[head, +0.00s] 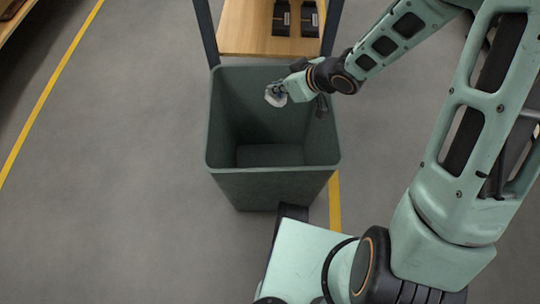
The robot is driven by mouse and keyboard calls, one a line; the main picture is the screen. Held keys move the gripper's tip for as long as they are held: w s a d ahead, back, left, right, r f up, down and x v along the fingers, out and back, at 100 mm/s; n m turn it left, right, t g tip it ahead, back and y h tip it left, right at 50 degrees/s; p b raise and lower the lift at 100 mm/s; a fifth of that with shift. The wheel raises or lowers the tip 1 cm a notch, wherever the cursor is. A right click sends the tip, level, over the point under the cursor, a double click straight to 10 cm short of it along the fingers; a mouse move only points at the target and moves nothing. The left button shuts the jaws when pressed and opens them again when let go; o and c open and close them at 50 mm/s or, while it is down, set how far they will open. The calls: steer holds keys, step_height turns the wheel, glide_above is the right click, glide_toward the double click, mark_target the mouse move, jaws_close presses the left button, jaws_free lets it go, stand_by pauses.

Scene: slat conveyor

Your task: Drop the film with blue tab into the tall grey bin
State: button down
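The tall grey bin (225,180) stands open in the middle of the head view, dark grey with a slight green tint. The part of its floor that shows looks empty. My gripper (279,89) is above the back part of the bin's opening, inside the rim as seen from here. A small pale, crumpled piece, which looks like the film (274,97), is at my fingertips, and the gripper appears shut on it. No blue tab can be made out at this size. The fingers are partly hidden by the gripper's own body.
A wooden shelf (245,28) with dark posts stands right behind the bin, with two black items (282,18) on it. Another wooden edge (14,18) shows at the top left. The grey floor (120,190) left of the bin is clear, crossed by a yellow line (48,88).

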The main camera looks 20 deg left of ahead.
steer(key=shift+f, duration=0.35)
steer(key=c, duration=2.1)
jaws_free()
steer(key=shift+r, duration=0.1)
steer(key=v, duration=1.2)
